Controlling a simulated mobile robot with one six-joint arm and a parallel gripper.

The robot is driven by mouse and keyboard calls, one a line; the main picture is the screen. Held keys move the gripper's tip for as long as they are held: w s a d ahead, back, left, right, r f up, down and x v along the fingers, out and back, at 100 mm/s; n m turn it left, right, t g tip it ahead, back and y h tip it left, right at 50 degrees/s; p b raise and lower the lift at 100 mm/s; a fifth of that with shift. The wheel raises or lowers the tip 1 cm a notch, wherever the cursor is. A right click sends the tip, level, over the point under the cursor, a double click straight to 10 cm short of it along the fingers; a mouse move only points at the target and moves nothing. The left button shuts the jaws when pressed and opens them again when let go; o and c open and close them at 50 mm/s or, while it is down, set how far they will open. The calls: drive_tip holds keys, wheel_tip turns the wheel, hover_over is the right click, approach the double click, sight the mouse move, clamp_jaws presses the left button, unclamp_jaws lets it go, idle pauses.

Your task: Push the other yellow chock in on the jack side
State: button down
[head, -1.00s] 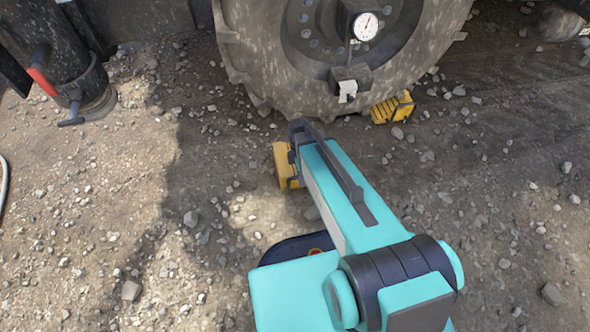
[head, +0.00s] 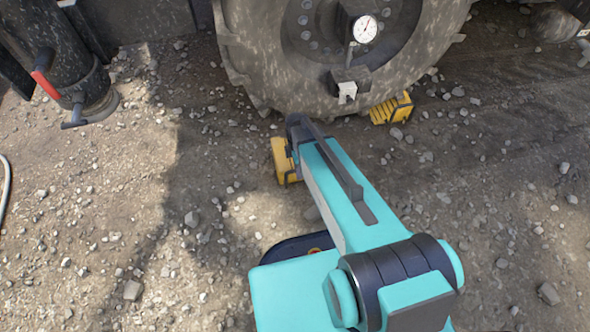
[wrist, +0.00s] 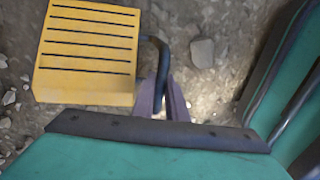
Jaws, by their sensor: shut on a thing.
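A yellow ribbed chock (head: 280,158) stands on the gravel just before the near lower left of the big tyre (head: 245,60), with a small gap that I cannot judge exactly. In the wrist view this chock (wrist: 86,55) shows its slotted yellow face and a dark bent handle at its right side. My gripper (wrist: 168,88) is shut on that handle; in the head view my arm hides the fingers. A second yellow chock (head: 392,108) sits at the right foot of the tyre. The black jack-like cylinder (head: 85,95) with a red-gripped lever stands at the left.
A dial gauge (head: 365,28) and a small grey block (head: 347,90) are on the wheel. Loose stones lie all over the ground, including a stone (wrist: 202,53) right of the handle. The gravel at left is open. A pale hose (head: 4,185) lies at the far left edge.

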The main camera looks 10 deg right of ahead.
drive_tip(key=shift+w+p, duration=2.2)
drive_tip(key=shift+w, duration=4.25)
